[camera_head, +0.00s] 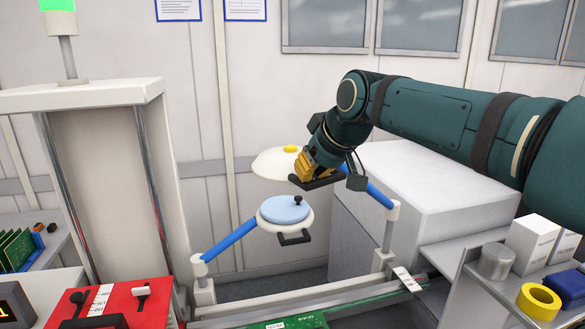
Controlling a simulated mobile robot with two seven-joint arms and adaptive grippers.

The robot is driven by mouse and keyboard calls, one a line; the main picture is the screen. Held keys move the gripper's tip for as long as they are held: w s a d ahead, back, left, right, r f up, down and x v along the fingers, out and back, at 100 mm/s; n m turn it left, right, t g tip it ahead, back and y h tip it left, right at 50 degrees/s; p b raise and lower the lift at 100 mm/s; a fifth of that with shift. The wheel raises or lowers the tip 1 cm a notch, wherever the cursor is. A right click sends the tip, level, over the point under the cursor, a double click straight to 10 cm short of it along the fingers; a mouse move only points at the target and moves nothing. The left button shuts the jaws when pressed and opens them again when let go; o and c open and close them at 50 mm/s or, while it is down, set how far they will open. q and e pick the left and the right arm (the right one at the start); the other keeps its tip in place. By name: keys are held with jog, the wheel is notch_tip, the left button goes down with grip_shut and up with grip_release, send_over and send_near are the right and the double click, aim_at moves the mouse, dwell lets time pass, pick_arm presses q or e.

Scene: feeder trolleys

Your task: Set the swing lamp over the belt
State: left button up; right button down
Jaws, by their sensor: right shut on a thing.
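The swing lamp has a white dome shade (272,166) with a yellow knob (291,149) on top. Its blue arm (378,194) runs to a grey post at the right of the belt. My right gripper (318,172) comes in from the right and is shut on the lamp's dark handle (305,184) at the shade's right side. The gripper hides part of the shade and arm. The belt (225,321) runs along the bottom, with a green board (290,321) at the lower edge. The shade appears beyond the belt in the picture. My left gripper is not in view.
A magnifier with a pale blue lid (285,209) hangs on another blue arm (230,240) from the left post, in front of the lamp. A red panel (120,304) stands lower left. A shelf with boxes (531,240) and yellow tape (539,301) is at right.

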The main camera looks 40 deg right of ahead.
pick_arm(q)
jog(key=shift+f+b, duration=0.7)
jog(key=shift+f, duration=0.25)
pick_arm(e)
jog(key=s+d+n+y, duration=0.1)
jog(key=s+d, duration=0.1)
jog(key=s, duration=1)
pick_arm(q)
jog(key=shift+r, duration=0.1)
pick_arm(e)
jog(key=shift+w+d, duration=0.1)
jog(key=shift+d, duration=0.05)
